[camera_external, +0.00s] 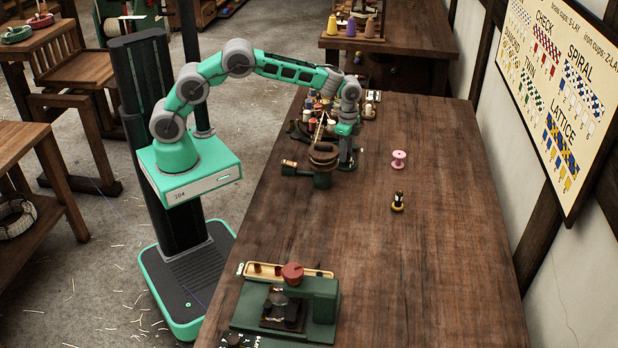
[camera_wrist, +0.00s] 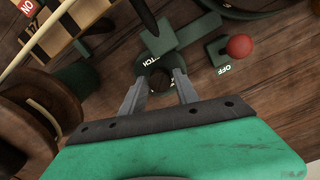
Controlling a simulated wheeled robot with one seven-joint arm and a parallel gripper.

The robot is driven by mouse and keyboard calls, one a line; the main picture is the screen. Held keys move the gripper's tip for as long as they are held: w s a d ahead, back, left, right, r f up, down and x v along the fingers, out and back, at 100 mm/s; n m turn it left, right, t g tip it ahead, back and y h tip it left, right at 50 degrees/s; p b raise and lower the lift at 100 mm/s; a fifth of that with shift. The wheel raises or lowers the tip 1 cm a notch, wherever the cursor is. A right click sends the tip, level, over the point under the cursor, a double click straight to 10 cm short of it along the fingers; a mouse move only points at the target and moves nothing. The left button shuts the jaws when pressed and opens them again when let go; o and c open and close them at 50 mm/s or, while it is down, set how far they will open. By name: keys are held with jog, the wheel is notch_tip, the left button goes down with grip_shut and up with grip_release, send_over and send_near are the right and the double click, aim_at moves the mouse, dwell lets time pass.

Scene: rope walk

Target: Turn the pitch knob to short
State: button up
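The pitch knob (camera_wrist: 161,78) is a small dark round knob on a green base, with a partly covered white label ending in "TCH" beside it. In the wrist view my gripper (camera_wrist: 158,79) has its two grey fingers apart, one on each side of the knob. A gap shows between the fingers and the knob, though depth is hard to judge. The knob's pointer and its short mark cannot be made out. In the external view my gripper (camera_external: 346,163) points down at the rope machine on the bench, and the knob cannot be made out there.
A red ball-topped lever (camera_wrist: 239,46) stands near an "OFF" label, right of the knob. A wooden spool (camera_wrist: 40,110) is close on the left.

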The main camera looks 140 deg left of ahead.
grip_shut()
jog(key=shift+m, duration=0.3)
jog(key=m, duration=0.3)
jog(key=shift+m+b, duration=0.3)
jog(key=shift+b, duration=0.1)
jog(key=m, duration=0.4)
jog(key=shift+m, duration=0.3)
jog(key=shift+a, duration=0.1)
jog(key=shift+o, duration=2)
grip_release()
